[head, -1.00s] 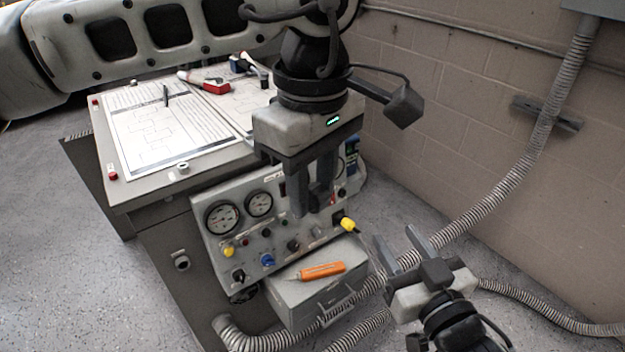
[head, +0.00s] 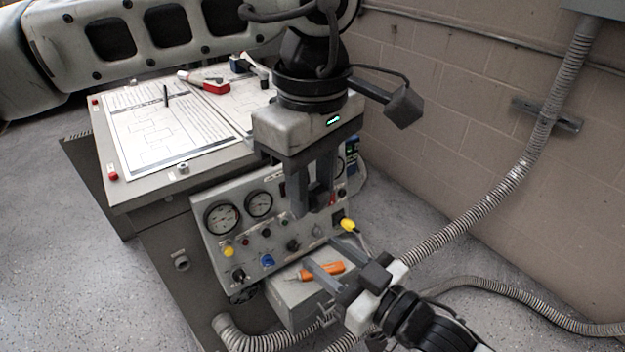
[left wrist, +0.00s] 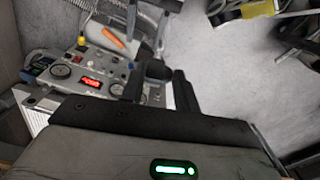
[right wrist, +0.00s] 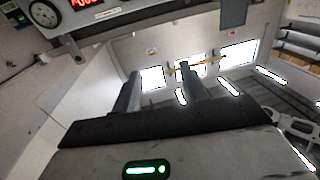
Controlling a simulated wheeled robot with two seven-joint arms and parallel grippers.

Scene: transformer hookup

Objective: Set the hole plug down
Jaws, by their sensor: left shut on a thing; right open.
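My left gripper (head: 311,208) points down in front of the grey control panel (head: 228,265). It is shut on a small dark piece, likely the hole plug (left wrist: 157,70), seen between the fingers in the left wrist view; the head view barely shows it. My right gripper (head: 319,252) is open and empty, lower and to the right, with its fingers over the grey box below the panel. No object shows between its fingers in the right wrist view.
An orange tool (head: 322,271) lies on the grey box (head: 290,296), partly behind my right fingers. A yellow-tipped part (head: 348,225) is by the panel's right side. The desk (head: 150,195) holds papers and small tools. Ribbed conduit (head: 490,208) runs up the wall.

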